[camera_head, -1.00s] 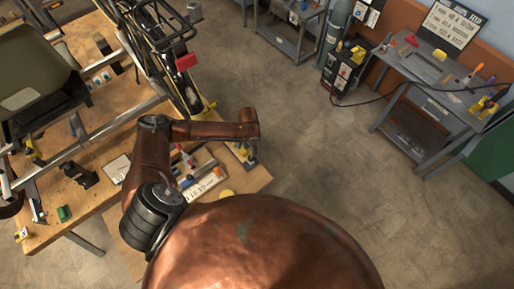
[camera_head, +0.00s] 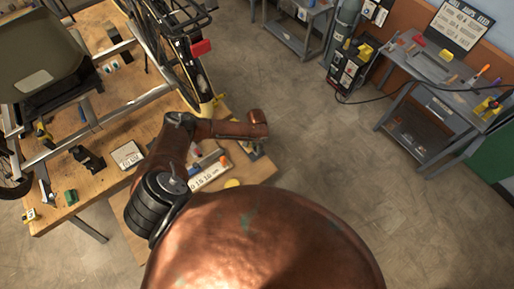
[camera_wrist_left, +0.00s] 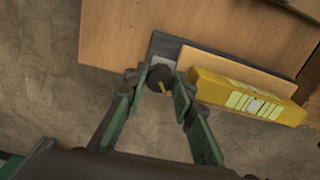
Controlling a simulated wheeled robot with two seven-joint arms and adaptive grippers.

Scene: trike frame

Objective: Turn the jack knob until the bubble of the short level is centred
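The dark jack knob (camera_wrist_left: 158,76) with a yellow pointer sits on a grey plate at the board's edge in the left wrist view. My left gripper (camera_wrist_left: 159,84) has one green finger on each side of it, with small gaps seeming to show. The yellow short level (camera_wrist_left: 212,88) lies right of the knob on a wooden strip. Its greenish vial (camera_wrist_left: 238,101) has a pale patch near the middle; whether that is the bubble is too small to tell. In the head view my left forearm hides most of the gripper and knob. My right gripper is out of view.
The workbench (camera_head: 100,185) carries the trike frame (camera_head: 135,104), a dark clamp-like block (camera_head: 88,158) and a white number plate (camera_head: 210,173) close to my left arm. Open floor (camera_head: 310,150) lies right of the bench. A grey side table (camera_head: 425,68) stands far right.

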